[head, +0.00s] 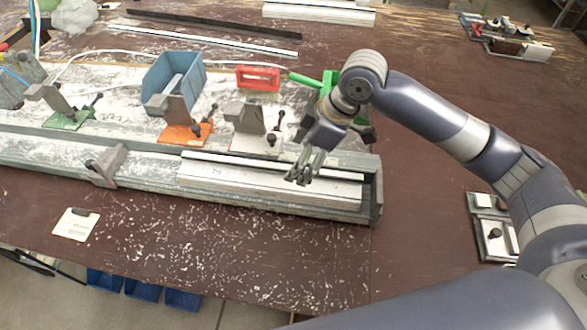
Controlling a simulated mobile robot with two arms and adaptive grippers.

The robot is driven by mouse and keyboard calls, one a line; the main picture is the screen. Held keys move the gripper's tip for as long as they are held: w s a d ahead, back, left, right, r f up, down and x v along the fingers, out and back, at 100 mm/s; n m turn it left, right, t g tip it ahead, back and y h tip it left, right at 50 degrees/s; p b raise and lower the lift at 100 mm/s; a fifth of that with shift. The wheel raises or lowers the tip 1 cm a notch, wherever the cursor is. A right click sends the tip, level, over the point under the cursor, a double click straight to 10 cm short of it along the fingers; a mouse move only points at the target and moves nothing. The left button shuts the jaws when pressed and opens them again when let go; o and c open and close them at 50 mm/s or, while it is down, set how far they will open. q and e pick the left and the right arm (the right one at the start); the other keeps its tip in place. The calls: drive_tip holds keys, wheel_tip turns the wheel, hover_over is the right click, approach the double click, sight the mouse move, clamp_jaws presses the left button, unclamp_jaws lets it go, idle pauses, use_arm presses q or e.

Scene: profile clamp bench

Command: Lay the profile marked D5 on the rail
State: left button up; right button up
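A pale profile (265,185) lies lengthwise in the right part of the grey rail (60,157), near its end plate. I cannot read any D5 marking on it. My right gripper (303,176) points down over the right half of this profile, its fingertips at or just above it; whether they touch it, and whether they are open or shut, is unclear. Other profiles lie at the back: a dark one (215,25), a thin white one (200,41) and a pale stack (320,12). My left gripper is not in view.
Behind the rail stand a green clamp (68,117), an orange clamp (185,130) and a pale clamp (255,135). A blue bin (173,85) and a red frame (258,78) stand farther back. The brown table right of the rail is largely clear.

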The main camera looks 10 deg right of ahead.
drive_tip(key=v, duration=0.6)
drive_tip(key=shift+r, duration=0.15)
drive_tip(key=shift+s, duration=0.15)
